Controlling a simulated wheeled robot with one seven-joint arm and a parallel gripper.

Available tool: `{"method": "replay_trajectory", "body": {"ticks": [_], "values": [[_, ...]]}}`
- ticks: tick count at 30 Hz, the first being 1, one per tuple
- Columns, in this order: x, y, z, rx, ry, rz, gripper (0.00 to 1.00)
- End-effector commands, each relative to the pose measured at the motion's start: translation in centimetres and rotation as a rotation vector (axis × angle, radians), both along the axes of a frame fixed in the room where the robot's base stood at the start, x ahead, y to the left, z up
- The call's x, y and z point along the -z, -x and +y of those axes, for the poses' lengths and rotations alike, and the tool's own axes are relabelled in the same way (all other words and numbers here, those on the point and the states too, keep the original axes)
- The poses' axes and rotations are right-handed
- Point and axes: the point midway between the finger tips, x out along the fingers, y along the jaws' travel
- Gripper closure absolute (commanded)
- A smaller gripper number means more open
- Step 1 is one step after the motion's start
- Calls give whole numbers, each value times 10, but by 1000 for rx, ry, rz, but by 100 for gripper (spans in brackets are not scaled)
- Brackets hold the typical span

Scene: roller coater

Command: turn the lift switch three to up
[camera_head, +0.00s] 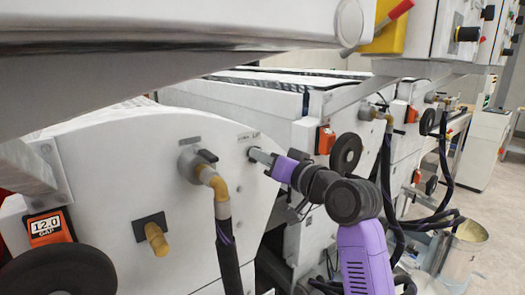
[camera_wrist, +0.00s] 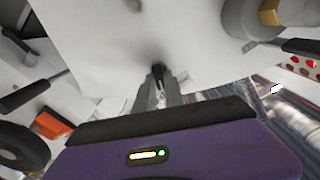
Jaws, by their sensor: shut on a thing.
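My gripper (camera_head: 262,156) reaches from the right to the white side panel (camera_head: 120,140) of the coater, at a small switch under a short printed label (camera_head: 248,137). In the wrist view the fingers (camera_wrist: 158,85) are closed around a small dark switch knob (camera_wrist: 157,70) against the white panel. The fingers hide most of the knob, so I cannot tell which way it points. No readable position marks show beside it.
Left of my gripper a valve with a dark handle (camera_head: 205,157) and brass elbow (camera_head: 213,180) feeds a black hose (camera_head: 229,255). A display reading 12.0 (camera_head: 47,227) and a black handwheel (camera_head: 60,272) sit lower left. A large white housing (camera_head: 170,50) overhangs above.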

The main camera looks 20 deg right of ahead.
Motion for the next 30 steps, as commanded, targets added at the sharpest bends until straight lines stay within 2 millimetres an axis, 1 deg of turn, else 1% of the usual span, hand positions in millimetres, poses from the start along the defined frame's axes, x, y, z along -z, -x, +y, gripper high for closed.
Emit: {"method": "replay_trajectory", "body": {"ticks": [9,21,22,24,25,30], "values": [[1,0,0,0,-69,23,100],[1,0,-1,0,-75,26,100],[1,0,0,0,-75,26,82],[1,0,-1,0,-75,26,69],[1,0,-1,0,-75,26,65],[1,0,0,0,-74,24,65]]}}
